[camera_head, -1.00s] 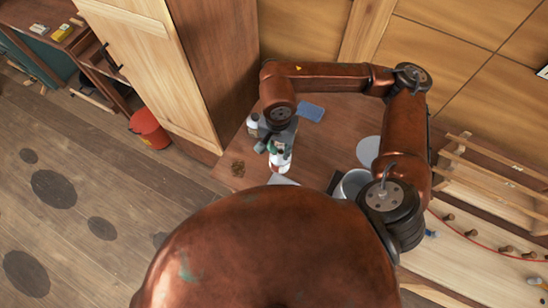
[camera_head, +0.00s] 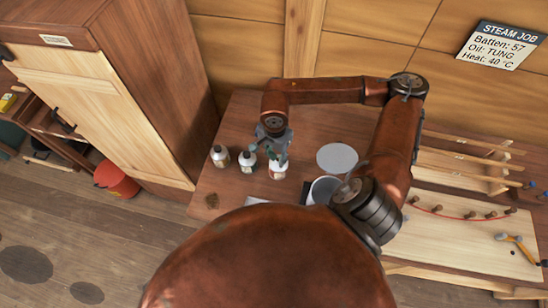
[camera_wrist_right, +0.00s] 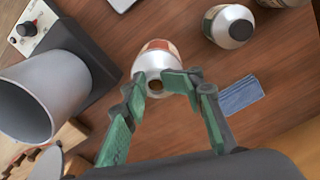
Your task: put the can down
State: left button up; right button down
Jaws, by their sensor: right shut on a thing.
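My right gripper (camera_head: 279,156) is shut on a white can with an orange-brown label (camera_head: 277,171), gripping it near its top. In the wrist view the can (camera_wrist_right: 157,60) sits between the green finger pads of the gripper (camera_wrist_right: 160,84), its narrow top facing the camera. The can is over or on the brown bench (camera_head: 230,185); I cannot tell whether its base touches. Two similar cans, the near one (camera_head: 247,162) and the far-left one (camera_head: 220,155), stand to its left. My left gripper is not in view.
A grey pot (camera_wrist_right: 30,100) stands on a dark hotplate right of the held can in the head view, with a pale round disc (camera_head: 337,158) behind. A blue cloth (camera_wrist_right: 240,95) lies near the gripper. A wall sign (camera_head: 500,45) reads "STEAM JOB", oil "TUNG". A wooden rack (camera_head: 465,165) stands right.

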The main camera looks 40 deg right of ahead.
jog(key=w+f, duration=0.1)
jog(key=d+f, duration=0.1)
jog(key=w+f, duration=0.1)
jog(key=shift+w+d+f+p, duration=0.3)
jog(key=shift+w+f+p, duration=0.05)
notch_tip(320, 180, down, 3)
jog(key=shift+f, duration=0.1)
jog(key=shift+f, duration=0.1)
jog(key=c, duration=1.4)
grip_release()
jog(key=shift+c, duration=0.2)
